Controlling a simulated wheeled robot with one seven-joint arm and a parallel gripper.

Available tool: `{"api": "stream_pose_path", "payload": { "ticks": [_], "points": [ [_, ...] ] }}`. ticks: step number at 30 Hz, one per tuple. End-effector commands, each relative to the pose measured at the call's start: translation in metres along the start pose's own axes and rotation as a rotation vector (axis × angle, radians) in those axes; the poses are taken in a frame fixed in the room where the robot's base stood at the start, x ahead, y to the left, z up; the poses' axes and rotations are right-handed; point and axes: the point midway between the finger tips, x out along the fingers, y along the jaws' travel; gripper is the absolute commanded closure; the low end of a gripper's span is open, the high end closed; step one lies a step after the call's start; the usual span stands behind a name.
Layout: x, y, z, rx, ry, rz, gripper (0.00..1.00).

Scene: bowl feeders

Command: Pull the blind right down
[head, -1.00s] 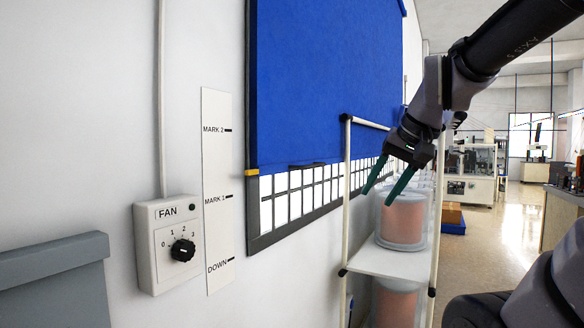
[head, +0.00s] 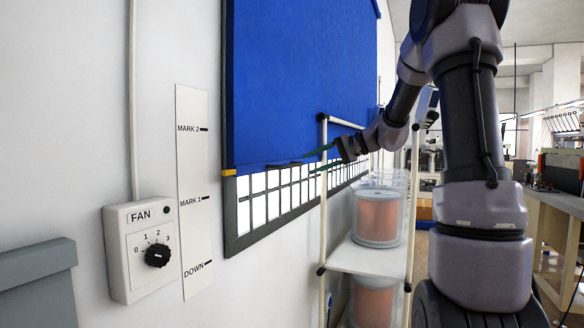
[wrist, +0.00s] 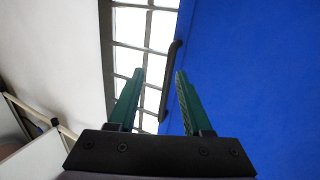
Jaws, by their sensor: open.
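The blue blind (head: 290,85) hangs over a window, and a strip of window panes (head: 290,190) shows below it. Its lower edge, with a yellow tab (head: 229,172) at the left, is between MARK 2 and MARK 1 on the white scale (head: 193,185), nearer MARK 1. A dark handle (head: 284,163) is at the blind's lower edge; it also shows in the wrist view (wrist: 170,80). My gripper (head: 318,159) is open with green fingers, close to the handle. In the wrist view the handle lies beyond the fingertips, between their lines; I see no contact.
A white-framed shelf (head: 365,258) with clear drums of copper-coloured material (head: 377,218) stands right of the window, close under my arm. A fan control box (head: 145,248) and a grey panel (head: 35,285) are on the wall at left.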

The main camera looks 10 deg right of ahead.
Motion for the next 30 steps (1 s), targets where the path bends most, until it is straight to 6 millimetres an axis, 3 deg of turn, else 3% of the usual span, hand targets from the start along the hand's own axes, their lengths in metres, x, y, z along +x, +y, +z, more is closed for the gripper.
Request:
{"api": "stream_pose_path", "payload": {
  "ticks": [1,3,7,11,24,30],
  "points": [
    [0.0,0.003,-0.022,0.019,0.015,-0.051,0.5],
    [-0.002,0.002,-0.043,0.028,0.036,-0.111,0.5],
    [-0.004,0.001,-0.064,0.034,0.059,-0.171,0.5],
    [0.003,-0.001,-0.068,0.034,0.062,-0.183,0.5],
    [0.079,-0.014,-0.072,0.034,0.059,-0.18,0.5],
    [0.098,-0.017,-0.073,0.033,0.062,-0.179,0.5]
  ]
}}
